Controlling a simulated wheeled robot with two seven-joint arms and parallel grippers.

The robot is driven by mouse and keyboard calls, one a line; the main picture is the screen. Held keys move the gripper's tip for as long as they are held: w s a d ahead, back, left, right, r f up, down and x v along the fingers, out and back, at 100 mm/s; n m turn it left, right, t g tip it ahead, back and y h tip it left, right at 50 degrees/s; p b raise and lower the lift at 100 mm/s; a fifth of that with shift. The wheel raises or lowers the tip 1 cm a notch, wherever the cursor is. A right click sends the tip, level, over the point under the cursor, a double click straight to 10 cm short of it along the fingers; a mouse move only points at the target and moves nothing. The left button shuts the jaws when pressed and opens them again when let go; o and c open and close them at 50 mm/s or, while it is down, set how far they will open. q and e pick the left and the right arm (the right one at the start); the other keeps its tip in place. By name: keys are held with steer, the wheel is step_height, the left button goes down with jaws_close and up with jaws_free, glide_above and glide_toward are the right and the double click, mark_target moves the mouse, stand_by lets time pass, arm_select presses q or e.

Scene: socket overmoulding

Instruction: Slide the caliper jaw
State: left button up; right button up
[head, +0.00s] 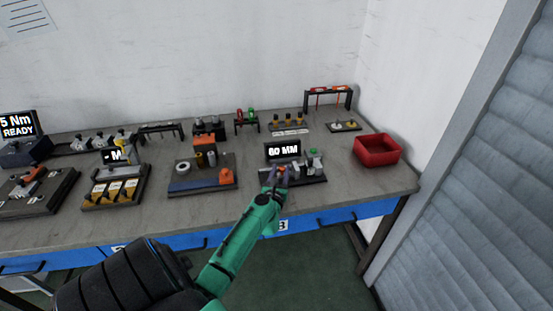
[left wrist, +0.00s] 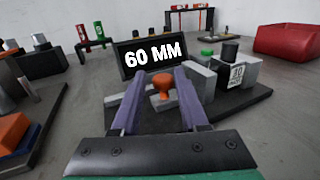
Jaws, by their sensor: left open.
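The caliper station is a dark base (head: 308,178) with a display (head: 283,151) reading "60 MM" at its back; the display also shows in the left wrist view (left wrist: 152,55). An orange knob (left wrist: 162,86) stands in front of the display. My left gripper (left wrist: 167,95) is open, with its two purple fingers on either side of the knob; I cannot tell whether they touch it. In the head view my left gripper (head: 277,176) covers the left part of the station. Grey blocks and a small label block (left wrist: 238,76) stand to the right of the fingers. My right gripper is not in view.
A red bin (head: 377,150) stands at the right end of the bench. A tool board with an orange block (head: 227,176) is left of the station. A rack with hanging red tools (head: 328,97) stands behind. The bench's front edge is close to the station.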

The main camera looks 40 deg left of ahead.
arm_select(q)
steer(key=b+v, duration=0.1)
steer(key=v, duration=1.1)
steer(key=shift+s+d+f, duration=0.1)
steer(key=shift+s+d, duration=0.05)
steer(key=shift+s, duration=0.25)
steer(key=shift+s+d, duration=0.15)
steer(key=shift+s, duration=0.1)
